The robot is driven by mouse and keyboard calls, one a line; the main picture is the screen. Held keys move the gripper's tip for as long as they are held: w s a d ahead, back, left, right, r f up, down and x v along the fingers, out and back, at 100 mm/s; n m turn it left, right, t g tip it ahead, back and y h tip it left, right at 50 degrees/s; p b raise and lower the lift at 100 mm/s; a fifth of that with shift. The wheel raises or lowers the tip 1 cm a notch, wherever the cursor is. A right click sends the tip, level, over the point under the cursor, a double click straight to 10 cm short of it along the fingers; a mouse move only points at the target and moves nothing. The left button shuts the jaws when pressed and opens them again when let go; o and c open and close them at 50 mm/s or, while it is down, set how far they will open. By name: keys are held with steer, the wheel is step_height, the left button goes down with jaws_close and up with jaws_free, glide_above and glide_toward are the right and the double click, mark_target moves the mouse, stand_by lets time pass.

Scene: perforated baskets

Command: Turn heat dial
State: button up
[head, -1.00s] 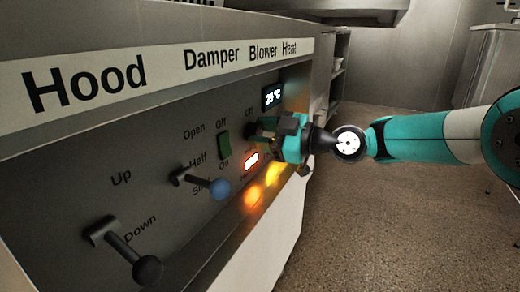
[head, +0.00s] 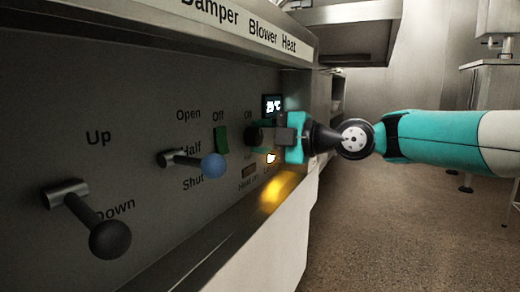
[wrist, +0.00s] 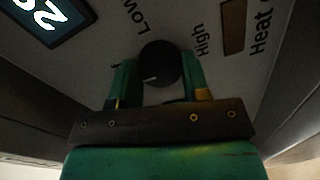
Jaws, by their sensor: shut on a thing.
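The heat dial (head: 254,136) is a round black knob on the grey panel, below a small temperature display (head: 272,104). My gripper (head: 266,135) is shut on the dial from the right. In the wrist view, the dial (wrist: 160,64) sits between the two green fingers of my gripper (wrist: 160,80). A short white mark shows on the dial's lower left. "Low" and "High" labels are printed beyond it. The Heat on indicator (head: 249,172) is dark; it also shows as a brown rectangle in the wrist view (wrist: 233,26).
A green blower switch (head: 222,139), a blue-tipped damper lever (head: 213,166) and a black-tipped hood lever (head: 110,239) stick out or sit left of the dial. A ledge overhangs the panel; open floor lies right.

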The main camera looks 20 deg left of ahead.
steer(key=shift+w+n, duration=0.15)
steer(key=shift+n, duration=0.15)
stand_by(0.4)
steer(key=o, duration=0.8)
steer(key=shift+o, duration=0.6)
steer(key=s+d+r+p, duration=0.1)
steer(key=d+p, duration=0.3)
steer(key=d, duration=1.3)
steer(key=shift+s+d+p, duration=0.15)
steer(key=shift+s+p, duration=0.15)
steer(key=shift+p, duration=0.05)
